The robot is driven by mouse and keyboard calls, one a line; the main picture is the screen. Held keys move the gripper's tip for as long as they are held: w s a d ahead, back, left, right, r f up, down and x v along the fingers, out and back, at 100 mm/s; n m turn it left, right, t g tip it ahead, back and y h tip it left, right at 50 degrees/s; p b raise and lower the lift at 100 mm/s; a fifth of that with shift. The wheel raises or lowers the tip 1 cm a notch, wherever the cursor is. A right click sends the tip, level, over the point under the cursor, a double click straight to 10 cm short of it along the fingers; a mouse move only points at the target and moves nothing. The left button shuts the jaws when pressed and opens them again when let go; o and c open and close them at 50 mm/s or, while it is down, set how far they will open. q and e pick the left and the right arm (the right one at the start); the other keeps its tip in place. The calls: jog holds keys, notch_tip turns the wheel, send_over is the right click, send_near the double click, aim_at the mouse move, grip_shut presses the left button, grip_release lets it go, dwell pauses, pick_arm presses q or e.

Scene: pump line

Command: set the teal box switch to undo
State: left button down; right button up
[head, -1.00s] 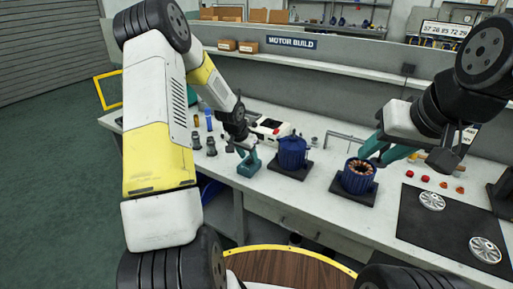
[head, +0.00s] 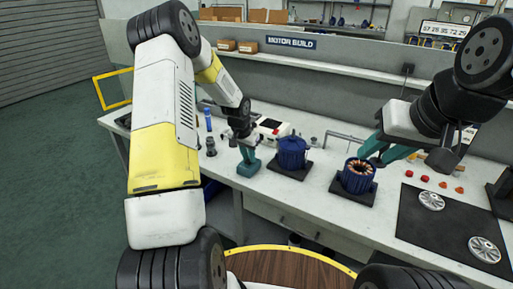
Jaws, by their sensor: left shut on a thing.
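A teal tool-like thing with a block-shaped foot (head: 249,167) is at the front left edge of the bench. It looks upright; its switch is too small to make out. My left gripper (head: 243,138) is shut on its upper part, and the dark wrist hides much of it. My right gripper (head: 371,155) has teal fingers that are spread apart, just behind and above a blue motor body with copper windings (head: 357,185). I see no grip on that body.
A blue ribbed motor housing (head: 292,152) stands on a dark plate right of the teal thing. A white and red device (head: 271,128) lies behind. A dark mat (head: 450,222) with silver wheels is at right. Small dark parts (head: 211,147) stand at left.

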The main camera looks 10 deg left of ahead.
aim_at(247, 162)
pick_arm(q)
jog(key=shift+w+g, duration=0.15)
jog(key=shift+g, duration=0.35)
jog(key=c, duration=1.3)
grip_release()
jog(key=shift+s+a+r, duration=0.1)
jog(key=shift+s+r, duration=0.15)
jog(key=shift+r, duration=1.05)
jog(key=shift+s+a+r, duration=0.1)
jog(key=shift+s+r, duration=0.1)
jog(key=shift+r, duration=1.05)
jog(key=shift+s+a+r, duration=0.1)
jog(key=shift+s+r, duration=0.15)
jog(key=shift+r, duration=1.05)
